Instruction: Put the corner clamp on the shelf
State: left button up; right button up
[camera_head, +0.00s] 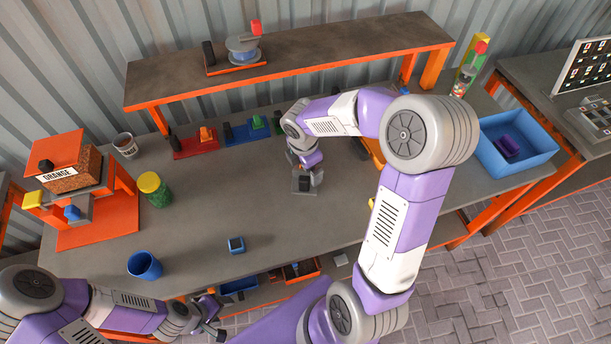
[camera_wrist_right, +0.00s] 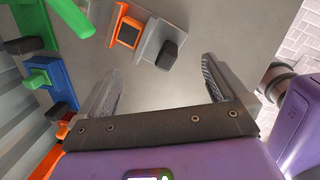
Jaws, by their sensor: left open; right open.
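The shelf (camera_head: 345,42) is a long grey board with orange edges and legs, raised along the back of the bench. In the right wrist view a grey stepped piece with a dark knob (camera_wrist_right: 155,42), which looks like the corner clamp, lies on the bench ahead of my right gripper. In the head view my right arm seems to hide most of it. My right gripper (camera_wrist_right: 168,88) is open and empty, pointing down over the bench; it also shows in the head view (camera_head: 305,182). My left gripper (camera_head: 213,318) is open, low at the bench's front edge.
A spool device (camera_head: 243,48) stands on the shelf's left part; its right part is clear. Red (camera_head: 195,143) and blue (camera_head: 246,131) fixtures stand below it. A blue bin (camera_head: 516,145) is at right, an orange-roofed stand (camera_head: 70,160) at left, a blue cup (camera_head: 145,266) in front.

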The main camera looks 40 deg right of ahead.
aim_at(304, 172)
jog(key=f+n+b, duration=0.1)
jog(key=n, duration=0.1)
jog(key=f+n+t+b, duration=0.1)
jog(key=n, duration=0.2)
jog(key=w+f+n+h+b, duration=0.1)
jog(key=n+b, duration=0.1)
jog(key=n, duration=0.1)
jog(key=shift+d+f+t, duration=0.15)
jog(key=shift+t, duration=0.15)
jog(key=shift+w+f+n+t+b, duration=0.1)
jog(key=shift+w+n+t+b, duration=0.1)
jog(key=shift+n, duration=0.4)
jog(key=shift+w+n+t+b, duration=0.1)
jog(key=shift+n+b, duration=0.1)
jog(key=shift+n, duration=0.4)
jog(key=shift+f+h, duration=0.3)
jog(key=b+x, duration=0.3)
jog(key=x, duration=0.3)
jog(key=shift+w+d+f, duration=0.1)
jog(key=shift+d+f, duration=0.15)
jog(key=shift+f, duration=0.1)
pick_arm(q)
notch_tip(304, 172, down, 10)
jog(key=shift+r, duration=0.2)
pick_arm(e)
jog(key=shift+r, duration=0.1)
jog(key=shift+c, duration=0.5)
jog(key=c, duration=1.3)
